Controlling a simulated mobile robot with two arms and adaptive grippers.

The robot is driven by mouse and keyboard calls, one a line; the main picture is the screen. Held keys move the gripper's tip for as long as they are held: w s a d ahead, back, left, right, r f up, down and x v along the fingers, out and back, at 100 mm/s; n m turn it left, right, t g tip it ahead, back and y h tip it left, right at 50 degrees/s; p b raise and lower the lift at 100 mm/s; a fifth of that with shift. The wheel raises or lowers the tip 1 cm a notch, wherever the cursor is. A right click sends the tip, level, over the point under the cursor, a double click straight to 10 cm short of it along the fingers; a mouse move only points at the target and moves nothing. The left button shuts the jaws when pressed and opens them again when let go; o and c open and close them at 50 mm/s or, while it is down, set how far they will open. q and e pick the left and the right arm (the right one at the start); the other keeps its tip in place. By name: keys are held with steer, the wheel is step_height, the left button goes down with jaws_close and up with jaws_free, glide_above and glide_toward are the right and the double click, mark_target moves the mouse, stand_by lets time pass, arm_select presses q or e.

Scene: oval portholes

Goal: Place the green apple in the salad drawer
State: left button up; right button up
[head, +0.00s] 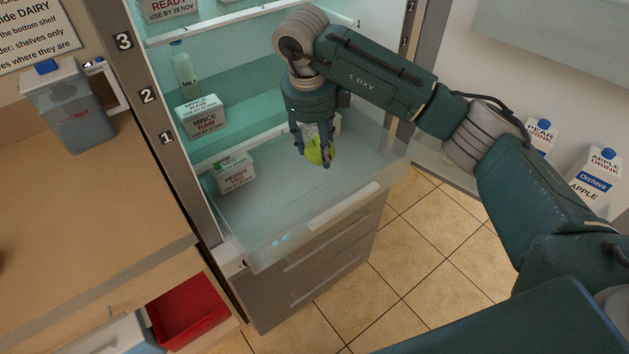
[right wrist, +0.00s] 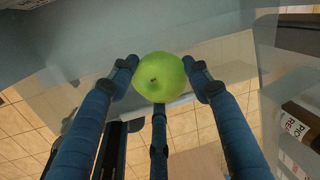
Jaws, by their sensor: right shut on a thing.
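The green apple (head: 319,151) is between the fingers of my right gripper (head: 314,150) in the head view. In the right wrist view the apple (right wrist: 160,77) sits at the fingertips, with the right gripper (right wrist: 161,80) shut on it. The salad drawer (head: 290,215) is the clear, pulled-out drawer at the bottom of the fridge. The gripper points down over this drawer. The gap between apple and drawer floor is hard to tell. My left gripper is not in view.
A herbs box (head: 235,173) stands at the drawer's left. On the shelf above are a mince box (head: 202,117) and a milk bottle (head: 185,72). The fridge door at right holds drink cartons (head: 596,180). A water jug (head: 67,100) stands on the left counter.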

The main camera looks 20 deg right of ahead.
step_height(320, 180, down, 9)
steer(key=shift+f+p, duration=0.2)
steer(key=shift+p, duration=0.6)
step_height(320, 180, down, 4)
steer(key=shift+p, duration=0.4)
steer(key=shift+f, duration=0.25)
steer(key=o, duration=1.2)
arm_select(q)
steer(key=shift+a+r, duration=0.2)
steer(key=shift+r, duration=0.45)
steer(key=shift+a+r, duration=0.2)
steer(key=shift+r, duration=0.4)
arm_select(e)
steer(key=shift+o, duration=0.2)
